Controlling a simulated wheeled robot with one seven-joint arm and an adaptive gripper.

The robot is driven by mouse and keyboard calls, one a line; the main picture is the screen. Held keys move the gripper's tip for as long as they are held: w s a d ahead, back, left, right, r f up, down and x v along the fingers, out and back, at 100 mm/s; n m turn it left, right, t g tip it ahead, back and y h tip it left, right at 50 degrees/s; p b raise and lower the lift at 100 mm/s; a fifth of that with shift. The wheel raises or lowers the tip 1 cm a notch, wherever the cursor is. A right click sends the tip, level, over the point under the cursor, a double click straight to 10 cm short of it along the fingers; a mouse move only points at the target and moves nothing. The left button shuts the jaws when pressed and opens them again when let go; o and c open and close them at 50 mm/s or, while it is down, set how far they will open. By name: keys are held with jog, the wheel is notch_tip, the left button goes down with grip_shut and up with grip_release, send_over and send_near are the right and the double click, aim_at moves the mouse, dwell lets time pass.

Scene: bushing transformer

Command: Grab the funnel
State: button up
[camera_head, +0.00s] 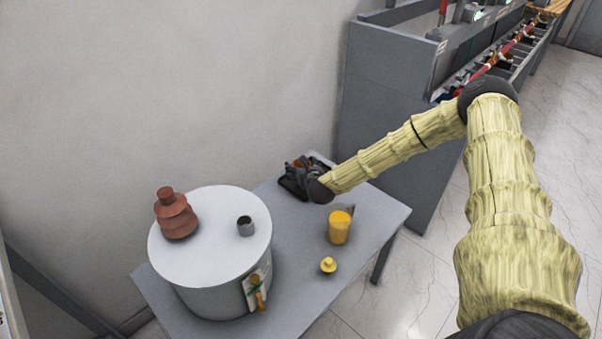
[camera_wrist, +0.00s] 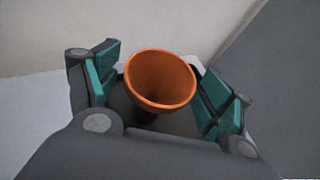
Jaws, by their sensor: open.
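The funnel (camera_wrist: 160,82) is orange, with a round, wide mouth facing up towards the wrist camera. In the wrist view it stands between the two green-padded fingers of my gripper (camera_wrist: 163,90). The fingers are spread, and a gap shows on each side of the funnel, wider on the left. Its lower part is dark in shadow and partly hidden. In the head view my gripper (camera_head: 298,180) is at the far end of the table, by the wall, and mostly hides the funnel.
The grey table (camera_head: 290,232) carries a white-topped cylindrical tank (camera_head: 207,272) with a brown ribbed bushing (camera_head: 175,215) and a small grey cup-like part (camera_head: 245,226). A yellow cup (camera_head: 340,228) and a small yellow part (camera_head: 328,265) stand near my forearm. A grey cabinet (camera_head: 385,110) adjoins the far end.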

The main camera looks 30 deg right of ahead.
jog(key=shift+w+d+f, duration=0.1)
jog(key=shift+w+f, duration=0.1)
jog(key=shift+w, duration=0.25)
jog(key=c, duration=1)
